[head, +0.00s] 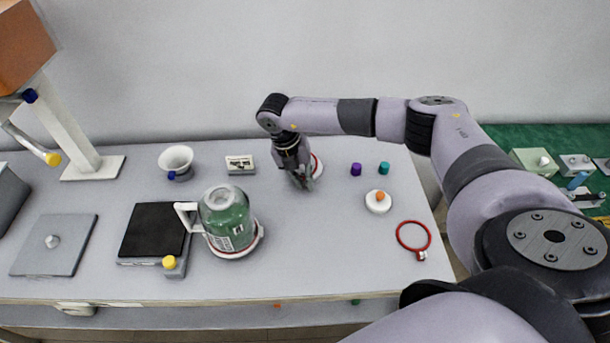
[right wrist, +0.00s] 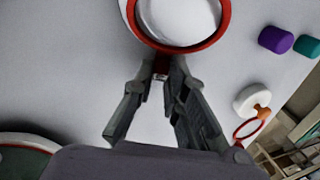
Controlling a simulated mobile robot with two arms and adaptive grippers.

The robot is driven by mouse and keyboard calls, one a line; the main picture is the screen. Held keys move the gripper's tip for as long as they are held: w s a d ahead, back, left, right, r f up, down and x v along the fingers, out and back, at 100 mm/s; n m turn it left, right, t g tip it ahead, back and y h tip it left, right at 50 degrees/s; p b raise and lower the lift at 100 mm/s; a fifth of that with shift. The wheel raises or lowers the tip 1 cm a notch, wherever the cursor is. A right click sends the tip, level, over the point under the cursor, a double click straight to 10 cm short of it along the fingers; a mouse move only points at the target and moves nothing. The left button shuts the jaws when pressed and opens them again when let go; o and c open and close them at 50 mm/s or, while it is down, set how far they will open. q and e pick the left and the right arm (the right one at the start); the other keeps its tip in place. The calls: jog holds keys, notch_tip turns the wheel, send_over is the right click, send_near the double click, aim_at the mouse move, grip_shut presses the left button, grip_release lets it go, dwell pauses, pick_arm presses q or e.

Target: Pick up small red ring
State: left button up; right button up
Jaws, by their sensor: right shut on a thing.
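My right gripper (head: 306,182) points down at the table's back middle. In the right wrist view, its fingers (right wrist: 156,78) are closed on the small tab at the edge of a red ring (right wrist: 221,38). This ring goes around a pale round piece. In the head view, only part of this red ring (head: 319,165) shows behind the gripper. A second red ring (head: 428,236) with a small clamp lies flat at the table's right front; it also shows in the right wrist view (right wrist: 238,133). My left gripper is not in view.
A green glass canister (head: 228,222) stands at the front middle beside a black-topped scale (head: 155,230). A white cup (head: 175,158), small block (head: 240,164), purple cap (head: 356,169), teal cap (head: 384,168) and orange-knobbed white disc (head: 378,205) are on the table. Bare table lies right of the canister.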

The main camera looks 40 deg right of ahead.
grip_shut()
jog(key=shift+r, duration=0.1)
